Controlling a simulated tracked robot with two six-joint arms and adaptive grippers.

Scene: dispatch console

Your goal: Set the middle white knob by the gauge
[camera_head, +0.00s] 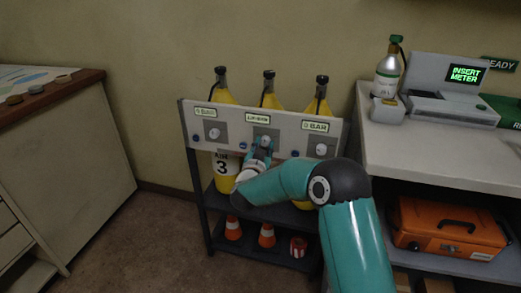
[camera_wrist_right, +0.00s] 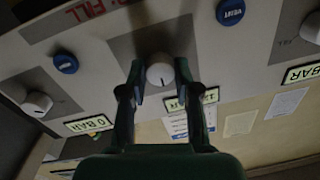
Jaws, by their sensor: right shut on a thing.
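The middle white knob (camera_wrist_right: 160,72) is on a grey plate of the panel, with a dark pointer mark on its face. My right gripper (camera_wrist_right: 160,80) is shut on it, one finger on each side; in the head view the gripper (camera_head: 262,146) reaches the panel's middle from below. The middle gauge (camera_head: 258,118) is a small lit display above the knob; its digits are too small to read surely, but seem to start with 1. It appears upside down in the wrist view (camera_wrist_right: 192,99). My left gripper is not in view.
The left white knob (camera_head: 214,133) and right white knob (camera_head: 321,149) flank it, under gauges reading 0 BAR. Blue buttons (camera_wrist_right: 66,63) sit between the knobs. Yellow cylinders (camera_head: 317,96) stand behind the panel (camera_head: 186,112). A counter (camera_head: 440,148) is at right; floor at left is clear.

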